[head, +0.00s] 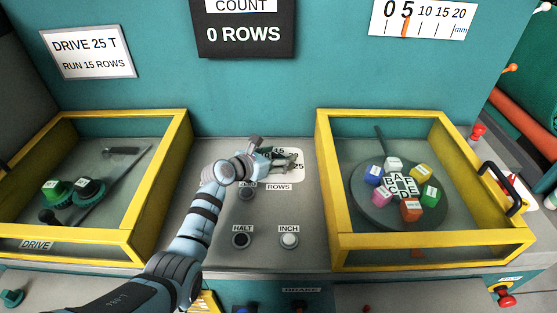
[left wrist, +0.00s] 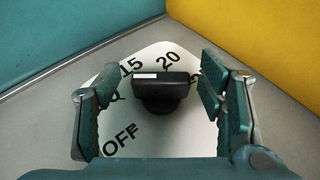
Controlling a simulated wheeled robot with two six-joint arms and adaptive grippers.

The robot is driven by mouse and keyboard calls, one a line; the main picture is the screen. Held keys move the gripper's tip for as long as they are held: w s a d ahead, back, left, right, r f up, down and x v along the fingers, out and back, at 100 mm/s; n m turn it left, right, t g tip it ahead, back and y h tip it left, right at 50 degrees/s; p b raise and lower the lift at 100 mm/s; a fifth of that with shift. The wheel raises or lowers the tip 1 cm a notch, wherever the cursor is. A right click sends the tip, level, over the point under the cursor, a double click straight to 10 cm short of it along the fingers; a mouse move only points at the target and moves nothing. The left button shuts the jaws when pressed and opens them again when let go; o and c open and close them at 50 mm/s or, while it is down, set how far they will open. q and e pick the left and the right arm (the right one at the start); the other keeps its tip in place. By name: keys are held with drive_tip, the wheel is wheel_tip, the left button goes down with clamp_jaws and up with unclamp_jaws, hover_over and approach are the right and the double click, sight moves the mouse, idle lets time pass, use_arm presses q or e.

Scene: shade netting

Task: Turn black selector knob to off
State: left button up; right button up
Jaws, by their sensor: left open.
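The black selector knob (left wrist: 162,90) stands on a white dial plate (left wrist: 185,133) in the left wrist view. Its grip bar lies crosswise, with a white mark on its left end, near the 15. The plate's OFF label (left wrist: 120,140) is at lower left, and 20 is above the knob. My left gripper (left wrist: 160,92) is open, with one finger on each side of the knob and a visible gap to both. In the head view my left gripper (head: 283,159) is over the ROWS dial plate (head: 297,172) and hides most of the knob. My right gripper is not in view.
Yellow-framed boxes stand left (head: 160,190) and right (head: 325,190) of the dial panel. The HALT button (head: 241,239) and INCH button (head: 289,240) are in front of the dial. A teal wall (head: 250,90) with a COUNT sign (head: 243,28) rises behind.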

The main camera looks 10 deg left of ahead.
use_arm(q)
drive_tip(key=shift+w+d+f, duration=0.15)
drive_tip(key=shift+w, duration=0.05)
drive_tip(key=shift+s, duration=0.1)
